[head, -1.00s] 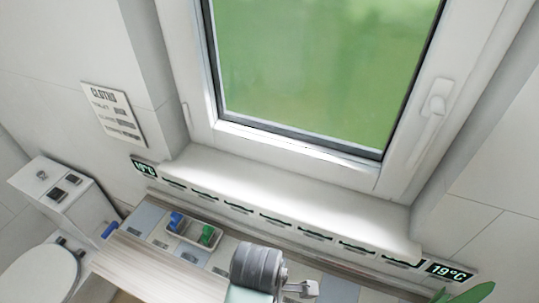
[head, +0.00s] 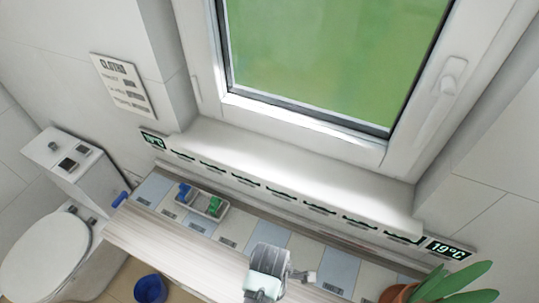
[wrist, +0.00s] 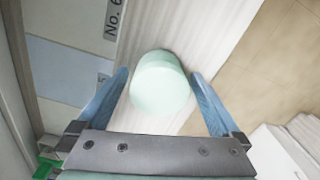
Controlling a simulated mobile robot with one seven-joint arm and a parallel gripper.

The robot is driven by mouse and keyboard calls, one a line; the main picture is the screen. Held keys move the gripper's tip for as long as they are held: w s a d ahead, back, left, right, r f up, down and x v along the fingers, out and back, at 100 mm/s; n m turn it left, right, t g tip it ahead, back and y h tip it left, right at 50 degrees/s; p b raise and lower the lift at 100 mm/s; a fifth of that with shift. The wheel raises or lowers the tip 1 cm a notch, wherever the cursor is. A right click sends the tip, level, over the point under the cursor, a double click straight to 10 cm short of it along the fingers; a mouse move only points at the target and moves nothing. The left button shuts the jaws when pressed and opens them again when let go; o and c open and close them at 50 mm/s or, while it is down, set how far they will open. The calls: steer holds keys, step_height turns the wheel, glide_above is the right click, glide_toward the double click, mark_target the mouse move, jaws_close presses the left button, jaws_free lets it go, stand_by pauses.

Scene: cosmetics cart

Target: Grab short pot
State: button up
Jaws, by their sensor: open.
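A short, pale mint-green round pot (wrist: 160,85) stands on the light wooden surface (wrist: 190,25) in the wrist view. My gripper (wrist: 161,74) is open, with one blue finger to the left of the pot and one to the right. Gaps show between the pot and both fingers. In the head view my arm hangs over the wooden counter near the bottom middle, and I cannot make out the pot there.
A small tray (head: 203,201) with blue and green items sits on the tiled ledge. A plant (head: 440,286) stands at the lower right. A blue bucket (head: 150,289) is on the floor near the toilet (head: 45,255). A window sill (head: 290,180) runs behind.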

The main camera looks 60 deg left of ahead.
steer(key=shift+f, duration=0.1)
steer(key=shift+c, duration=0.2)
steer(key=c, duration=1.3)
